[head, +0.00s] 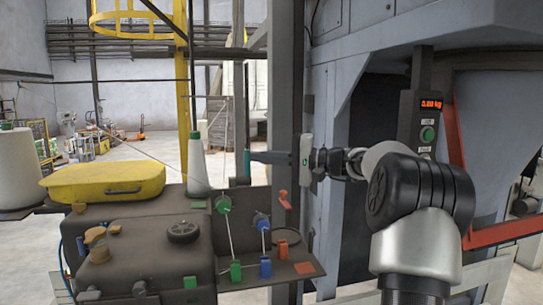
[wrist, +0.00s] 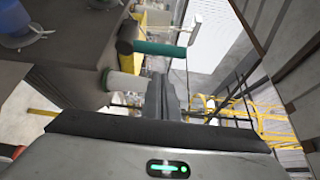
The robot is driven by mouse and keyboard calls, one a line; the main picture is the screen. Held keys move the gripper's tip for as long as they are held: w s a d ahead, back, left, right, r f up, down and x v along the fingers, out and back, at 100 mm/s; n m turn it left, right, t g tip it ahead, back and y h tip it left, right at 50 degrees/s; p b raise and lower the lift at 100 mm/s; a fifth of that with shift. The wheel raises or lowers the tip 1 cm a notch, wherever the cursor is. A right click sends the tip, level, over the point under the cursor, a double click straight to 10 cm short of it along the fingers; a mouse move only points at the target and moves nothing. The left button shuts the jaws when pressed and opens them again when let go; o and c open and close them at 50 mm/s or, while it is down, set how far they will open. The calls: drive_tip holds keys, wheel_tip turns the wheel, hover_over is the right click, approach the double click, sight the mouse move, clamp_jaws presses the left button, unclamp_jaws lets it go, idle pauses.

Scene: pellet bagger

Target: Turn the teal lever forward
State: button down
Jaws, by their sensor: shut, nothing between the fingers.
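The teal lever (head: 247,163) is a short bar standing roughly upright at the left end of my fingers in the head view. In the wrist view the teal lever (wrist: 160,49) runs sideways from a dark round hub (wrist: 125,47), just beyond my fingertips. My gripper (head: 254,157) reaches in from the right, its fingers level and shut with nothing between them. In the wrist view the closed fingers (wrist: 162,82) point towards the lever. I cannot tell whether they touch it.
A white cone with a green top (head: 197,165) stands left of the lever. Below are a green knob (head: 223,204), a blue knob (head: 261,222) and an orange lever (head: 284,199). A yellow case (head: 105,183) lies on the dark machine at left.

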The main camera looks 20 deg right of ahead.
drive_tip(key=shift+s+a+r, duration=0.1)
drive_tip(key=shift+s+a, duration=0.15)
drive_tip(key=shift+s, duration=0.45)
drive_tip(key=shift+s+a, duration=0.2)
drive_tip(key=shift+s, duration=0.5)
drive_tip(key=shift+f+b, duration=0.2)
drive_tip(key=shift+b, duration=0.4)
